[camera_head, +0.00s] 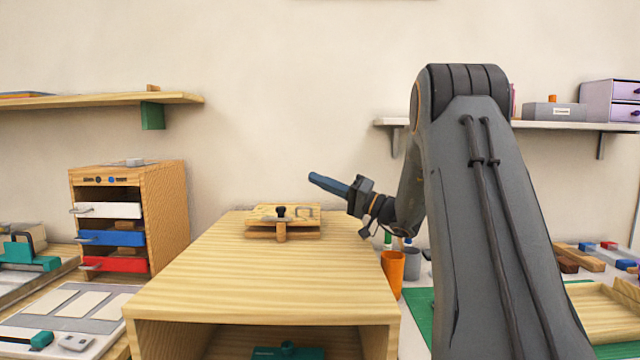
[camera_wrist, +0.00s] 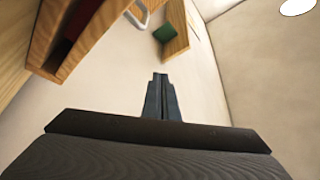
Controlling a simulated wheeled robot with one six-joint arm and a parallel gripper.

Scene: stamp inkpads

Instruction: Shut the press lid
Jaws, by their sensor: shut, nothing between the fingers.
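The wooden press (camera_head: 283,222) sits on top of the wooden box-shaped stand in the head view. Its lid (camera_head: 290,210) lies roughly flat over the base, with a dark knob and a wooden post at the front. Whether the lid is fully down on the base I cannot tell. My gripper (camera_head: 312,178) is shut and empty, in the air above and to the right of the press, pointing left. In the wrist view my gripper (camera_wrist: 160,77) shows its closed fingers against the wall; the press is not in that view.
The stand (camera_head: 240,285) has an open front with a green item (camera_head: 288,351) inside. A drawer cabinet (camera_head: 165,210) stands at left. An orange cup (camera_head: 392,272) is right of the stand. Wall shelves (camera_head: 100,101) (camera_head: 540,126) hang on both sides.

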